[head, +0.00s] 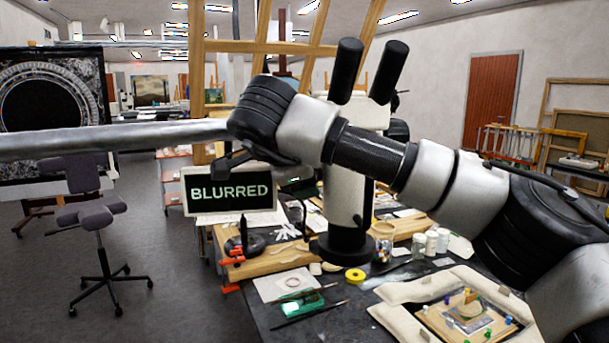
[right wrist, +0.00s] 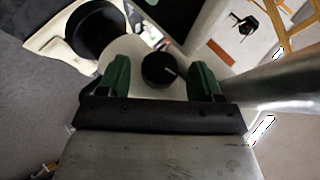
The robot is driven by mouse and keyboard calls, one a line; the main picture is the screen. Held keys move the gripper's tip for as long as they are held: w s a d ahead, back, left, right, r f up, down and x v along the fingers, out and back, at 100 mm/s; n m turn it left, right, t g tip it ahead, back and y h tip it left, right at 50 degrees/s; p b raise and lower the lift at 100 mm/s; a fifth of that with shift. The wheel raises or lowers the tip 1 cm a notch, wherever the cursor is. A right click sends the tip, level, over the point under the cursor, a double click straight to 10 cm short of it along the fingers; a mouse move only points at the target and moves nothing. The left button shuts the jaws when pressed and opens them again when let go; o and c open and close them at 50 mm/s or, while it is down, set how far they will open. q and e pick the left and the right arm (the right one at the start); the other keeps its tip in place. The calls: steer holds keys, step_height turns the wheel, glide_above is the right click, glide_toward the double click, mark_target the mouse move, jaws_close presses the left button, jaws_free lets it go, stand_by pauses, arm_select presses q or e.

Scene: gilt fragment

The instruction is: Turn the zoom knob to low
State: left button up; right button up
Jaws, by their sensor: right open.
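The zoom knob (right wrist: 158,69) is a small round black knob with a white pointer line, on a white housing in the right wrist view. The line points right and slightly down. My right gripper (right wrist: 160,76) is open, with a green fingertip on either side of the knob and a visible gap at each side. In the head view my right arm reaches across from the right and hides the knob. The microscope (head: 346,205) has a white column and two black eyepieces. A display (head: 229,190) beside it reads "BLURRED". My left gripper is not in view.
A thick grey metal bar (head: 110,138) runs in from the left at wrist height; it also shows close by in the right wrist view (right wrist: 270,92). The table holds a yellow tape roll (head: 355,275), bottles and a padded frame (head: 405,293). A stool (head: 98,235) stands left.

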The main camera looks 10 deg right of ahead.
steer(key=b+v, duration=0.1)
steer(key=v, duration=0.8)
steer(key=shift+s+r+b, duration=0.2)
steer(key=shift+s+b, duration=0.1)
steer(key=shift+a+f, duration=0.1)
